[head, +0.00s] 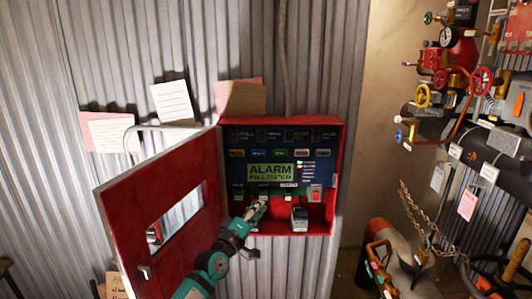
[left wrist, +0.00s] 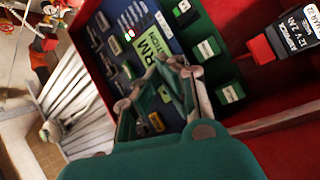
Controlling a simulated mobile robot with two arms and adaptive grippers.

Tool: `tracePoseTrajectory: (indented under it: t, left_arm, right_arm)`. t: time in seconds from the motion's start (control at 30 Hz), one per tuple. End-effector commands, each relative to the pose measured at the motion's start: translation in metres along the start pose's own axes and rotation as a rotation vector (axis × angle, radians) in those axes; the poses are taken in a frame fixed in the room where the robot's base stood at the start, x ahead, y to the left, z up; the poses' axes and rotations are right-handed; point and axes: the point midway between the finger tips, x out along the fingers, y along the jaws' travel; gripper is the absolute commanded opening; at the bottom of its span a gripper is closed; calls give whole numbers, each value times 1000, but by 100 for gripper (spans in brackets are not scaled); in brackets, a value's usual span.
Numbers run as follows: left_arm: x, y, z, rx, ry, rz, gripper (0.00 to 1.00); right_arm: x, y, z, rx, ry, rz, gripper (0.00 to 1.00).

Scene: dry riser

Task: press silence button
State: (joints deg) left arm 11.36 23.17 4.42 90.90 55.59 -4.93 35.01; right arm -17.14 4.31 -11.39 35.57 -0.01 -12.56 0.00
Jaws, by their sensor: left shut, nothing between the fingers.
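The open red alarm box (head: 338,160) hangs on the corrugated wall. Inside is a dark blue panel with rows of small buttons and a lit green display (head: 270,172) reading "ALARM PULL STATION". My left gripper (head: 257,207) is shut and empty, in front of the panel's lower part, below the display. In the left wrist view its fingers (left wrist: 177,68) overlap the panel beside the display (left wrist: 158,50) and hide part of it. Contact with a button cannot be told. The button labels are too small to read, so I cannot tell which is silence. My right gripper is not in view.
The red door (head: 125,195) stands open to the left, beside my left arm. A black battery (head: 299,218) sits in the box's lower right; it also shows in the left wrist view (left wrist: 298,29). Pipes with coloured valve wheels (head: 481,80) and a chain (head: 418,212) are at the right.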

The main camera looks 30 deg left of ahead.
Motion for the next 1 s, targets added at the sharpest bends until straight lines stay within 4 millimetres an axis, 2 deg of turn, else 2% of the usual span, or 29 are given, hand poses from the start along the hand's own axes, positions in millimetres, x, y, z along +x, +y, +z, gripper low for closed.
tracePoseTrajectory:
  t: [0.03,0.1,0.2,0.33,0.47,0.77,1.0]
  left_arm:
    - [4,23,-11,-22,13,39,0]
    - [7,48,-22,-58,26,85,0]
    - [9,75,-34,-97,37,136,0]
    - [9,97,-43,-128,44,178,0]
    - [9,104,-46,-141,46,193,0]
    - [9,104,-46,-142,47,194,0]
    - [21,96,-50,-140,48,195,0]
  right_arm:
    - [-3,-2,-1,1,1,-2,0]
    - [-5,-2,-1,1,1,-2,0]
    - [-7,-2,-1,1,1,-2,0]
    - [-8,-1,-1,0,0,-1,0]
    - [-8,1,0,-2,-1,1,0]
    - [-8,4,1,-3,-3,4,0]
    - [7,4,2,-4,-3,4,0]
